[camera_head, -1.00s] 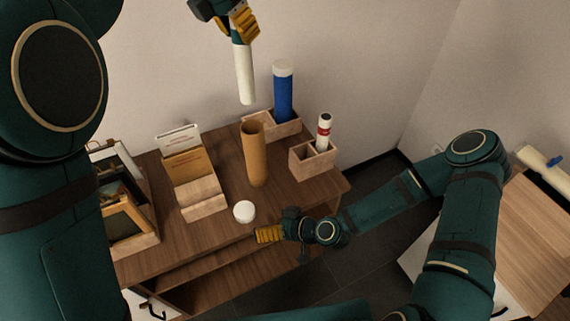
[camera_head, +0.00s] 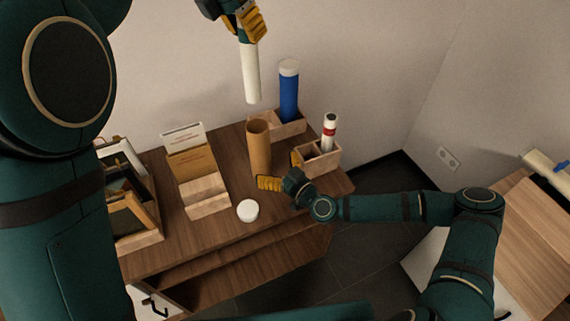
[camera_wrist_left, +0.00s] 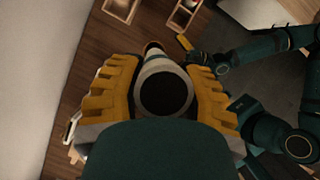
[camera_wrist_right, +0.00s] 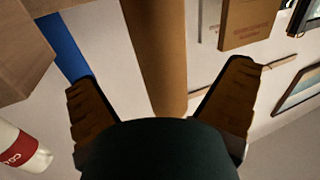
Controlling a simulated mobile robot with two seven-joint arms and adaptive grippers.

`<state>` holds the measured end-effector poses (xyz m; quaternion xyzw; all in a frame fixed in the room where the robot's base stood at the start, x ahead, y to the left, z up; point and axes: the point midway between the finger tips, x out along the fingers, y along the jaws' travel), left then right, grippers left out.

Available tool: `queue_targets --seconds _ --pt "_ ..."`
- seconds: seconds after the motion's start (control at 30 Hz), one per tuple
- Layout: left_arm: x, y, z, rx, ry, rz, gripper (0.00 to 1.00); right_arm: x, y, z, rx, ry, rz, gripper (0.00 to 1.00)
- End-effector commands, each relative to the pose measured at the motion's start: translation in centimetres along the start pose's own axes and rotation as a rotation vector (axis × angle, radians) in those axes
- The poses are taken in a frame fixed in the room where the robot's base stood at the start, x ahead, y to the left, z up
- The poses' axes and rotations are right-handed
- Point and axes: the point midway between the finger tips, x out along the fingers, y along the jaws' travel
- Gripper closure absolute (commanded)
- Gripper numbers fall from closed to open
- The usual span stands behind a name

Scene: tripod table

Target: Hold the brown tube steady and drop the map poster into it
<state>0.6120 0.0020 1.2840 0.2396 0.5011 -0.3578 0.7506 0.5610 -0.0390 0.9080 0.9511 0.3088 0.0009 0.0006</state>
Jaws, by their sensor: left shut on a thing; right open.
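The map poster (camera_head: 251,75) is a white roll, hanging nearly upright above the table. My left gripper (camera_head: 250,22) is shut on its upper part; the left wrist view shows the roll's open end (camera_wrist_left: 160,66) between the yellow fingers. The brown tube (camera_head: 259,146) stands upright and open-topped on the table, below the poster and apart from it. My right gripper (camera_head: 278,168) is open, low beside the tube, one finger on either side. In the right wrist view the tube (camera_wrist_right: 155,50) lies between the spread fingers, with gaps showing on both sides.
A blue tube (camera_head: 289,95) and a white-and-red tube (camera_head: 329,133) stand in wooden boxes behind and right of the brown tube. A white cap (camera_head: 248,210) lies at the table's front. A card holder (camera_head: 205,194) and picture frames (camera_head: 130,215) stand to the left.

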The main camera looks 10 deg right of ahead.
Motion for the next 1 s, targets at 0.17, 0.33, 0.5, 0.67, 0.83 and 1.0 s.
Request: queue_targets --seconds 0.17,0.33,0.5,0.67,0.83,1.0 --pt "0.0 0.0 0.0 0.0 0.0 0.0 1.0 3.1 -0.1 0.0 0.003 0.0 -0.002 0.0" --pt "0.0 0.0 0.0 0.0 0.0 0.0 1.0 5.0 -0.1 0.0 0.001 -0.001 -0.002 0.0" --pt "0.0 0.0 0.0 0.0 0.0 0.0 1.0 5.9 -0.1 0.1 0.002 -0.001 -0.002 0.0" --pt "0.0 0.0 0.0 0.0 0.0 0.0 1.0 6.0 0.0 0.0 0.001 -0.001 -0.001 0.0" --pt "0.0 0.0 0.0 0.0 0.0 0.0 1.0 6.0 -0.1 0.0 0.002 -0.001 -0.001 0.14" --pt "0.0 0.0 0.0 0.0 0.0 0.0 1.0 6.0 -0.1 0.1 0.002 -0.001 -0.002 0.74"
